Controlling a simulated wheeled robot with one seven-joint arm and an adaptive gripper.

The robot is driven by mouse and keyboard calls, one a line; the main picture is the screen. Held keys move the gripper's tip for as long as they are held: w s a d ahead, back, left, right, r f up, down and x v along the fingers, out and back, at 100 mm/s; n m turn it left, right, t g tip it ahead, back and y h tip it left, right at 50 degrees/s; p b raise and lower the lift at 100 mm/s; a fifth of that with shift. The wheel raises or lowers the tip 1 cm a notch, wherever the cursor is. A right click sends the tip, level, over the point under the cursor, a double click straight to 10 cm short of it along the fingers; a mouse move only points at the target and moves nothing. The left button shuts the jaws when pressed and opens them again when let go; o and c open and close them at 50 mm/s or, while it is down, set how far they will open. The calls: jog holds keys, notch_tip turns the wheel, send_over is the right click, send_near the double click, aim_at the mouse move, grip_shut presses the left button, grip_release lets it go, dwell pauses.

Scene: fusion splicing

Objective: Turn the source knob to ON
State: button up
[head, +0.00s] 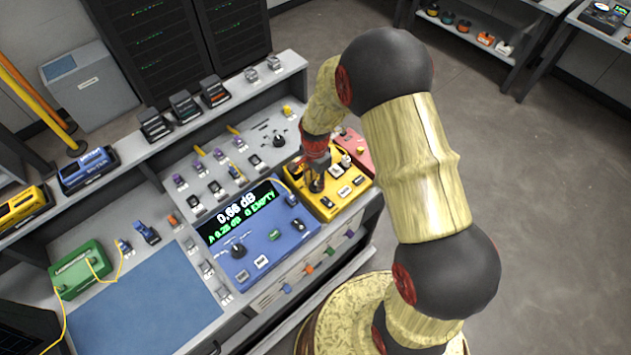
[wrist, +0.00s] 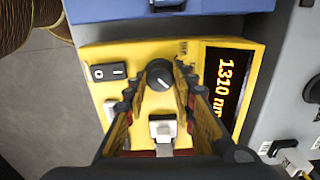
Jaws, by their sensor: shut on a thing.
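The yellow source box (head: 325,207) stands at the right end of the bench, under my gripper (head: 316,184). In the wrist view the yellow box (wrist: 100,60) has a round black knob (wrist: 160,74) near its top middle. The two fingers of my gripper (wrist: 157,84) are shut on the knob, one on each side. The box's display (wrist: 226,88) reads 1310 nm in orange. Which label the knob's mark points to is too small to tell. In the head view my gripper partly hides the knob.
A blue meter (head: 262,235) with a lit screen and its own black knob (head: 238,251) stands left of the yellow box. A red box (head: 355,150) is close behind it. A white connector (wrist: 163,128) sits between my fingers, below the knob. A black rocker switch (wrist: 109,72) is at the left.

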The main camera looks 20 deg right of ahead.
aim_at(315, 184)
jog(key=o, duration=1)
jog(key=shift+o, duration=0.8)
notch_tip(315, 184, up, 12)
